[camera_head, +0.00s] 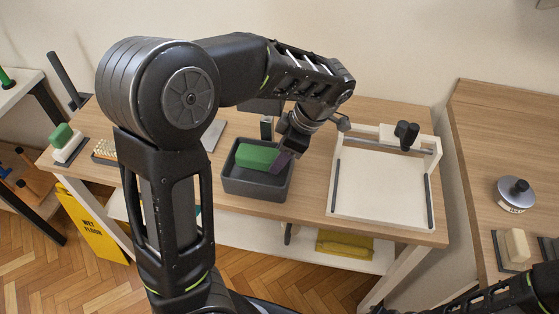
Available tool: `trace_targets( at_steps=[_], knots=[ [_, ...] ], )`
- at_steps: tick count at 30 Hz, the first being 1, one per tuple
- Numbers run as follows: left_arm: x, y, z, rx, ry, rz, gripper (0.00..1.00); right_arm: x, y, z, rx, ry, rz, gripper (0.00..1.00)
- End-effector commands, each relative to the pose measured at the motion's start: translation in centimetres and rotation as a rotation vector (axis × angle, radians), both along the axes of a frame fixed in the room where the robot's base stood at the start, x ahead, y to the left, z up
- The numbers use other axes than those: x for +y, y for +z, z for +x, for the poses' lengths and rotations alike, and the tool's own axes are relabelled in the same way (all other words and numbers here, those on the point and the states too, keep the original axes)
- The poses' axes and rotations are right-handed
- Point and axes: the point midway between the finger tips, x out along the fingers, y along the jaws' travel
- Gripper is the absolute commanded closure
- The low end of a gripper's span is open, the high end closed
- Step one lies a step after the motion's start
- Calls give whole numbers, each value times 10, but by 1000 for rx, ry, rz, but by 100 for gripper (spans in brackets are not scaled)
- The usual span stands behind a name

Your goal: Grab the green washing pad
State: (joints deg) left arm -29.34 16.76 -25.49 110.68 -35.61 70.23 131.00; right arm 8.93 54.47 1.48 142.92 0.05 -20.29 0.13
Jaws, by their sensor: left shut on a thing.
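The green washing pad (256,156) lies in a dark grey open tray (238,188) near the middle of the table. My left gripper (282,156) reaches down into the tray from above, at the pad's right end. It is shut on the pad; a purple finger face covers that end. The far finger is hidden. My right arm shows at the lower right, but its gripper is not in view.
A white tray-like stand (380,190) with a rail and black knob is to the right. A green block on a white base (62,140) and a brush (104,152) are at left. A yellow floor sign (92,222) stands below. A side table (500,150) is at right.

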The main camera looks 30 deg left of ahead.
Motion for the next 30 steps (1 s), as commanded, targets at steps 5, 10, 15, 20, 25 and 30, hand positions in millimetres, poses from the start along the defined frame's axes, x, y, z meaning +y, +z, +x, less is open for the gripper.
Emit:
trace_targets(
  at_steps=[5,10,15,20,25,30],
  knots=[
    [0,27,1,-3,2,-1,100,0,-4,0,-1,1,1,64],
    [-14,41,5,1,-4,1,100,0,-9,1,-3,1,3,64],
    [-52,43,18,2,-4,4,100,0,-8,1,-4,1,2,64],
    [-99,47,33,2,-5,5,100,0,6,0,0,1,0,64],
    [-140,46,47,1,-2,3,100,-1,16,-1,4,-2,-3,64],
    [-163,45,54,1,0,3,100,-1,22,-3,8,-3,-6,64]
  ],
)
